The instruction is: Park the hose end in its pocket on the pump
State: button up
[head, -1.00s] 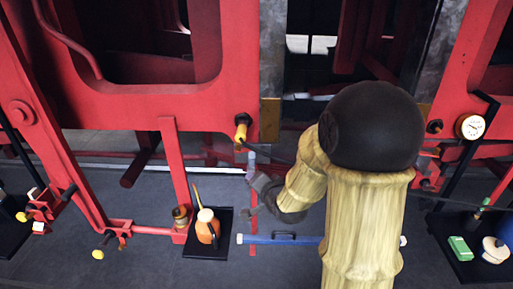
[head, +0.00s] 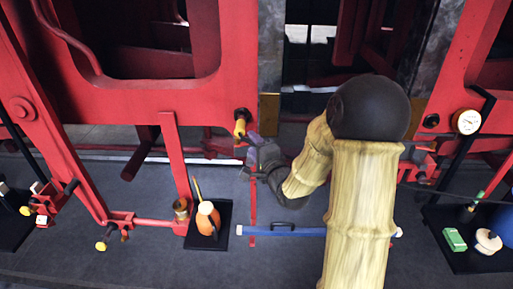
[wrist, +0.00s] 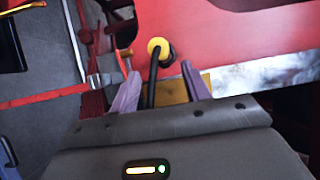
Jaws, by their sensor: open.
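The hose end (head: 240,128), with a yellow collar, sits at a dark fitting on the red frame, left of my gripper. In the wrist view, the yellow collar (wrist: 155,45) is just beyond the fingertips, and a black stem or hose runs down from it between the fingers. My gripper (head: 250,148) has purple fingers, which are apart on either side of the black hose (wrist: 152,80); contact cannot be told. A black stand with a round white gauge (head: 467,121) stands at the right and may be the pump. I cannot make out its pocket.
The red frame (head: 150,100) is close to my gripper.

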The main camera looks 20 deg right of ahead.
aim_at(242, 134)
jog(key=w, duration=0.2)
jog(key=w+a, duration=0.1)
jog(key=w, duration=0.2)
jog(key=w+p, duration=0.1)
jog(key=w, duration=0.2)
jog(key=shift+a, duration=0.25)
jog(key=c, duration=1)
grip_shut()
jog(key=shift+s+a+f, duration=0.1)
jog(key=shift+s+a, duration=0.05)
jog(key=shift+s, duration=0.2)
jog(key=shift+s+a+b, duration=0.2)
jog(key=shift+s+b, duration=0.1)
jog(key=shift+s, duration=0.45)
jog(key=shift+s+a+b, duration=0.25)
jog(key=shift+s, duration=0.5)
jog(key=shift+s+a+b, duration=0.2)
jog(key=shift+s+b, duration=0.1)
jog(key=shift+s, duration=0.45)
